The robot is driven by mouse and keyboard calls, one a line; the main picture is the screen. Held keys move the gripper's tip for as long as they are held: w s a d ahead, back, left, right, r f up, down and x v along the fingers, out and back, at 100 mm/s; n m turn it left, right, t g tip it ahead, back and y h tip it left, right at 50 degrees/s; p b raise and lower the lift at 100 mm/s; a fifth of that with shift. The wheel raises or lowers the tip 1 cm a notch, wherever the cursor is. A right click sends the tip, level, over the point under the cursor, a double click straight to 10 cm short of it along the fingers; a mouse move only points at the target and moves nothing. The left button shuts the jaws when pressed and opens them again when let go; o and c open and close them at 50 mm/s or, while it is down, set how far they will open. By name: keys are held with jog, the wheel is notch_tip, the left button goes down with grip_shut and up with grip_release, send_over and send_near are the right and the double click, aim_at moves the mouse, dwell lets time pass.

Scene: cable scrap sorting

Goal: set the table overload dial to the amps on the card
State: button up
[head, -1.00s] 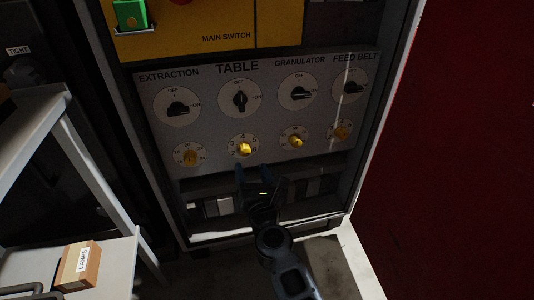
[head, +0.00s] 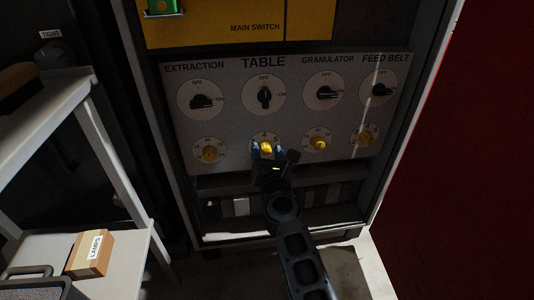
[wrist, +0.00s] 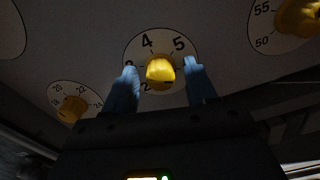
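The table overload dial is a yellow knob (head: 266,147) on a white numbered disc, below the black TABLE switch (head: 264,96). In the wrist view the yellow knob (wrist: 160,70) sits between my two blue fingertips, with the numbers 4 and 5 readable above it and other numbers partly hidden. My gripper (head: 268,150) is at this dial, its fingers open on either side of the knob with a gap at each side. In the wrist view my gripper (wrist: 163,85) covers the lower part of the disc. The card with the amps is not seen.
Yellow dials for extraction (head: 209,153), granulator (head: 319,143) and feed belt (head: 364,138) sit close by in the same row. A grey shelf (head: 112,160) with a box labelled LAMPS (head: 91,254) stands at left. A red surface (head: 460,150) is at right.

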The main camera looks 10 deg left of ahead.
jog(key=c, duration=1)
